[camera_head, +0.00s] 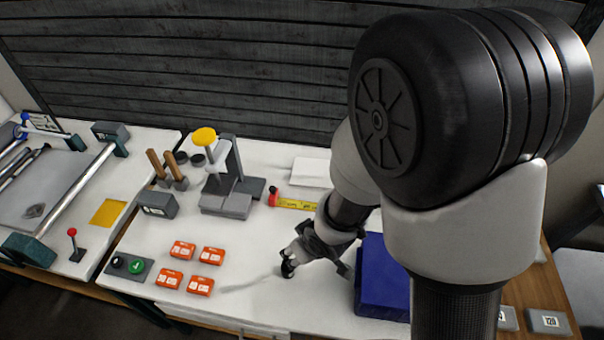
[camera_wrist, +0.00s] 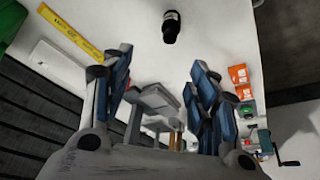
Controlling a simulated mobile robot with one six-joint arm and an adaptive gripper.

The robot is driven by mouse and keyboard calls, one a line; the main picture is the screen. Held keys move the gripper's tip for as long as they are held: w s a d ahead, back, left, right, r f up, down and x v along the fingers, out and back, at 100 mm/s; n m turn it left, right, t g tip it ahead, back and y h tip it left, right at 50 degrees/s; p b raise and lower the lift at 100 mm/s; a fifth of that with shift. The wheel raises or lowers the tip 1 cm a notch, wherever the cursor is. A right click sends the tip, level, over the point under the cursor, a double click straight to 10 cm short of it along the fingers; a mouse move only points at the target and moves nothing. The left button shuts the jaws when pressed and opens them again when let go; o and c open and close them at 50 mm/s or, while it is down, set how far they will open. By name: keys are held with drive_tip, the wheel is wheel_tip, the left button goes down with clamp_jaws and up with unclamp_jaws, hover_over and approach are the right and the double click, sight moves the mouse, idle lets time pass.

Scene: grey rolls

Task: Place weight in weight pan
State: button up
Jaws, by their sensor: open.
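A small black cylinder with a pale mark (camera_wrist: 171,27), which looks like the weight, stands on the white table beyond my fingertips in the wrist view. It also shows as a black shape (camera_head: 287,266) beside my gripper in the head view. My gripper (camera_wrist: 160,66) is open, with nothing between its fingers. In the head view my gripper (camera_head: 322,243) is low over the table and partly hidden by my arm. A grey stand with a yellow disc on top (camera_head: 205,136) is at the back; I cannot tell for sure which part is the weight pan.
Several orange boxes (camera_head: 201,286) lie near the front edge. A blue bin (camera_head: 383,285) stands right of my gripper. A yellow tape (camera_head: 297,205) lies behind it. Wooden-handled tools (camera_head: 158,166) and a grey box (camera_head: 157,204) are by the stand. Table between boxes and stand is clear.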

sight(287, 267)
drive_tip(key=b+x, duration=0.1)
drive_tip(key=x, duration=0.3)
drive_tip(key=b+x, duration=0.2)
drive_tip(key=x, duration=0.3)
drive_tip(key=b+x, duration=0.2)
drive_tip(key=x, duration=0.2)
drive_tip(key=shift+s+a+f, duration=0.2)
drive_tip(key=shift+s+a, duration=0.1)
drive_tip(key=shift+s, duration=0.05)
drive_tip(key=shift+s+b+x, duration=0.25)
drive_tip(key=shift+b+x, duration=0.4)
drive_tip(key=shift+x, duration=0.65)
drive_tip(key=shift+s+b+x, duration=0.2)
drive_tip(key=shift+b+x, duration=0.4)
drive_tip(key=shift+x, duration=0.75)
drive_tip(key=shift+a, duration=0.2)
clamp_jaws()
